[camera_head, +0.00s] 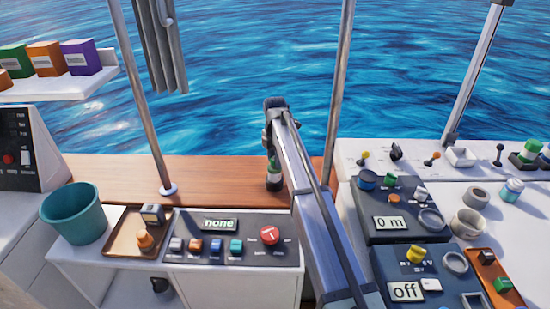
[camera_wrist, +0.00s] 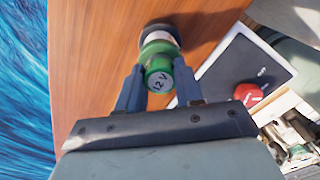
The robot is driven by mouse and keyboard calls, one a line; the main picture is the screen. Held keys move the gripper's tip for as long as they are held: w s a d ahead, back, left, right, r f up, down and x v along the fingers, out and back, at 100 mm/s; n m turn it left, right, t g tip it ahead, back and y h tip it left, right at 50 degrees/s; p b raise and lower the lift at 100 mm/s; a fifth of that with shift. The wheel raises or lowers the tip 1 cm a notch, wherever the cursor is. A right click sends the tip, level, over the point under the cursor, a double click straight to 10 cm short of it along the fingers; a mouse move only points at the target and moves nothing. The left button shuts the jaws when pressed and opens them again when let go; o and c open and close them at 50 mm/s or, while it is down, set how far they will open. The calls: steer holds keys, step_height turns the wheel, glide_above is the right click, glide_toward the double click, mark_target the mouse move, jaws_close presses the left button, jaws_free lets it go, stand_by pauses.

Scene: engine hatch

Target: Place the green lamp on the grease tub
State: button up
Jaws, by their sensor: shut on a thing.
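The green lamp (camera_wrist: 158,75), a short green cylinder marked "12 V" on its end, is between the fingers of my gripper (camera_wrist: 160,84). My gripper is shut on it. In the head view the green lamp (camera_head: 273,166) shows beside my arm, over the wooden ledge. A round thing with a pale band and dark edge (camera_wrist: 160,34) is directly beyond the lamp in the wrist view. It may be the grease tub. I cannot tell whether the lamp touches it. My gripper's fingers are mostly hidden behind my arm in the head view.
The wooden ledge (camera_head: 225,172) is mostly clear. A button panel reading "none" (camera_head: 232,247), a small tray (camera_head: 120,243) and a green bucket (camera_head: 74,213) stand nearer. Dark instrument boxes (camera_head: 393,222) are at right. Metal poles (camera_head: 143,95) rise at the ledge.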

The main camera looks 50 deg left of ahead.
steer(key=shift+f, duration=0.15)
steer(key=o, duration=1)
step_height(320, 180, up, 12)
steer(key=shift+r, duration=0.2)
